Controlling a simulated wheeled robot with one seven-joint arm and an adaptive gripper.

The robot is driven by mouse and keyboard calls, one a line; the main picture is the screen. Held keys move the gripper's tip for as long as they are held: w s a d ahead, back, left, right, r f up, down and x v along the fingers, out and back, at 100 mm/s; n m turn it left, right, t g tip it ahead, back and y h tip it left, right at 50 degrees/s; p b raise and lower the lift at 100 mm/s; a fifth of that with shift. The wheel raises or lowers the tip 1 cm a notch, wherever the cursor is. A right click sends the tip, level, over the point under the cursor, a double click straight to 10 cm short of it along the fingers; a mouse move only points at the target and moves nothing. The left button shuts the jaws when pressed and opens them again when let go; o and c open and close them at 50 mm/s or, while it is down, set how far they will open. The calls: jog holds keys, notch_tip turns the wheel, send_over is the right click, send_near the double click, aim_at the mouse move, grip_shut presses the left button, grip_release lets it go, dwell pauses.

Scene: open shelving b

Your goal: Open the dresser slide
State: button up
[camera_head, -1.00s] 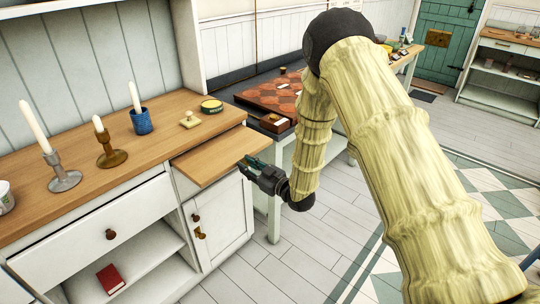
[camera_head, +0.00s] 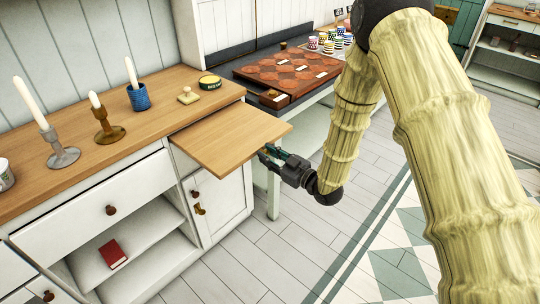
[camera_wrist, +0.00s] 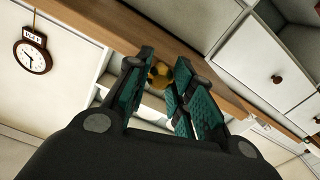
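The dresser slide (camera_head: 232,138) is a flat wooden board pulled well out from under the top of the white dresser (camera_head: 100,215). My gripper (camera_head: 271,156) is at the slide's front edge, low and to the right. In the wrist view, a brass-coloured knob (camera_wrist: 159,76) on the slide's edge (camera_wrist: 105,32) sits between my teal-padded fingers. The fingers are closed in around the knob, which they partly hide. The knob is hard to make out in the head view.
Candle holders, a blue cup (camera_head: 139,98) and a green tin (camera_head: 210,82) stand on the dresser top. The dresser's drawer (camera_head: 100,210) and cupboard door (camera_head: 222,205) are shut. The floor in front is clear.

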jog(key=o, duration=0.4)
jog(key=v, duration=1.2)
jog(key=s+d+f+m+g+h+p, duration=0.1)
jog(key=s+d+f+m+g+h, duration=0.2)
jog(key=s+f, duration=0.45)
jog(key=s+d+f+m+g+h+p, duration=0.15)
jog(key=s+d+f+m+h, duration=0.3)
jog(key=f, duration=0.55)
jog(key=s+d+f+m+g+h+p, duration=0.1)
jog(key=s+d+f+g+h, duration=0.1)
jog(key=s, duration=0.7)
jog(key=s+d+f+m+g+h, duration=0.1)
jog(key=s+d+f+m+g, duration=0.1)
jog(key=s, duration=0.7)
jog(key=s+d+f+m+g+h+p, duration=0.1)
jog(key=s+d+f+m+g+h, duration=0.1)
jog(key=s, duration=0.7)
jog(key=shift+f+g+h+p, duration=0.35)
jog(key=shift+f+g, duration=0.5)
jog(key=shift+f, duration=0.05)
